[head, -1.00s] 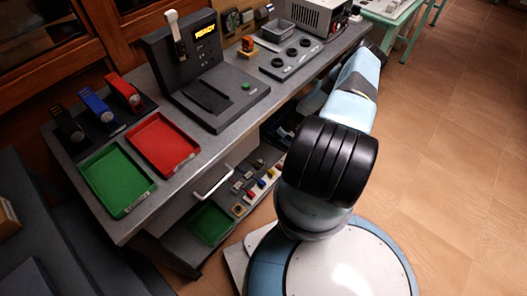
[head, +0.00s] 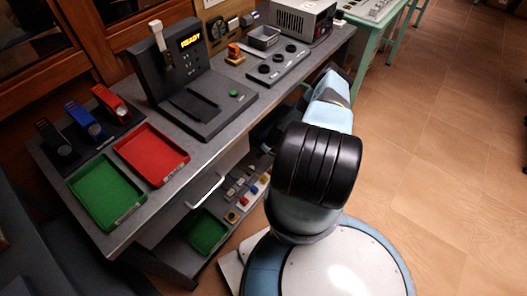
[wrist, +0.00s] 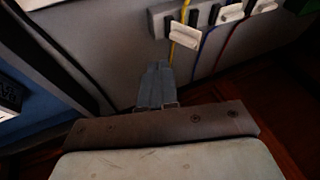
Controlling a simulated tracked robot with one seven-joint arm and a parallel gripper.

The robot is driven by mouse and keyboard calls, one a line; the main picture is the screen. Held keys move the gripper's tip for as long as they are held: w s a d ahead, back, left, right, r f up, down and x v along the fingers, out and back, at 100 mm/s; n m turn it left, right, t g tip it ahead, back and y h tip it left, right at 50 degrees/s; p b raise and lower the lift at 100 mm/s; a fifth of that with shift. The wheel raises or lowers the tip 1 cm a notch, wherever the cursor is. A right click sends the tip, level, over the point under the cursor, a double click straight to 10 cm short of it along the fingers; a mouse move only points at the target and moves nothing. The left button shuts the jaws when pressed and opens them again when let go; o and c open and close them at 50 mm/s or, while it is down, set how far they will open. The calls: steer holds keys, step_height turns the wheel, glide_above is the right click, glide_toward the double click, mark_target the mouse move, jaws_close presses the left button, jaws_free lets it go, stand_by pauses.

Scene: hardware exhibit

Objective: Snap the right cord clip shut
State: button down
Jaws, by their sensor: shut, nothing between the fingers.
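In the wrist view a grey rail at the top carries white cord clips with cords hanging below. The left clip (wrist: 184,35) has a broad white flap over a yellow cord (wrist: 171,50). A middle clip (wrist: 230,13) sits by a blue cord (wrist: 204,48). The right clip (wrist: 265,5) is at the top edge, partly cut off, near a red cord (wrist: 229,38). I cannot tell whether the right clip is open. My gripper (wrist: 157,68) is shut and empty, below and left of the clips, apart from them. It is hidden in the head view.
A green table (head: 372,25) stands behind.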

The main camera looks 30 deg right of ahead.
mark_target(252, 167)
steer(key=shift+s+a+f, duration=0.3)
steer(key=shift+a+f, duration=0.35)
steer(key=shift+a, duration=0.3)
steer(key=shift+s+a+f, duration=0.3)
steer(key=shift+a+f, duration=0.35)
steer(key=shift+a, duration=0.25)
